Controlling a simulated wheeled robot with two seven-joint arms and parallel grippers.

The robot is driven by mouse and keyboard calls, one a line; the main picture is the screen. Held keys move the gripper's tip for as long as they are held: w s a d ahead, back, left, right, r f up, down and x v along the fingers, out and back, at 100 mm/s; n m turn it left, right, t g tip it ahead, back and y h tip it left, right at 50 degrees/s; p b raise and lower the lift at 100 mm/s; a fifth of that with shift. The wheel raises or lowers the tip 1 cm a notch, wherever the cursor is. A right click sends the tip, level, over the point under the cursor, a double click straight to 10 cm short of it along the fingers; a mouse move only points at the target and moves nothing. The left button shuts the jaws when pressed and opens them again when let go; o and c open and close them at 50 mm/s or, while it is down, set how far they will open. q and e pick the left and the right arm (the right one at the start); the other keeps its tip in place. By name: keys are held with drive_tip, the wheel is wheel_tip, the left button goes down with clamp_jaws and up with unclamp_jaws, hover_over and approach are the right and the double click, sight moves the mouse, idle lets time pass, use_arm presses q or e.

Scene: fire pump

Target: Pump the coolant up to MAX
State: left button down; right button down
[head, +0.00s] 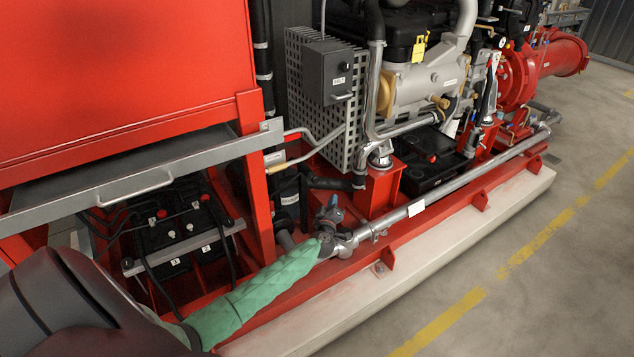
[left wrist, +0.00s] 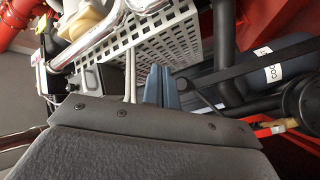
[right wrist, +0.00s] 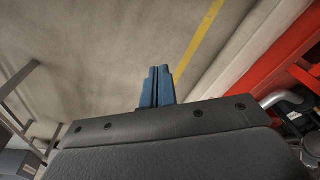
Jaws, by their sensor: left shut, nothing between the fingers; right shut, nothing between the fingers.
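A dark coolant container with a white label (left wrist: 275,70) lies at the right of the left wrist view, beside black pipes. Its label (head: 290,199) shows small in the head view, under the engine's left end. No MAX mark can be read.
A small red and tan part (left wrist: 275,126) is near the container. A perforated guard (head: 310,90) and grey box (head: 328,72) stand above. Batteries (head: 180,230) are at left under a grey drawer (head: 130,185). A silver pipe (head: 450,188) runs along the base. Floor at right (head: 560,270) is clear.

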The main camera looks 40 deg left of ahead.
sight(315, 179)
idle(0.4)
